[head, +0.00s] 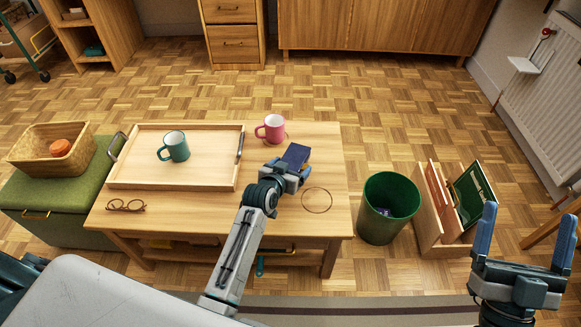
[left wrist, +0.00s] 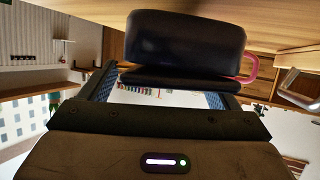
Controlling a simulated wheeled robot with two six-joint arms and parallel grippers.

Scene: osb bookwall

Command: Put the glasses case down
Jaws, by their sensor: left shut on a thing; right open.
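The dark navy glasses case (head: 297,152) is in my left gripper (head: 288,170), over the right part of the wooden table (head: 335,165). In the left wrist view the case (left wrist: 185,42) fills the space between the fingers, close to the wooden surface. I cannot tell whether it touches the tabletop. My left gripper is shut on the case. My right gripper (head: 528,218) is open and empty, at the lower right, away from the table.
A pink mug (head: 271,129) stands just behind the case. A wooden tray (head: 145,178) holds a teal mug (head: 175,146). Glasses (head: 126,205) lie front left. A thin brown ring (head: 317,200) marks the otherwise clear front right. A green bin (head: 372,225) stands right of the table.

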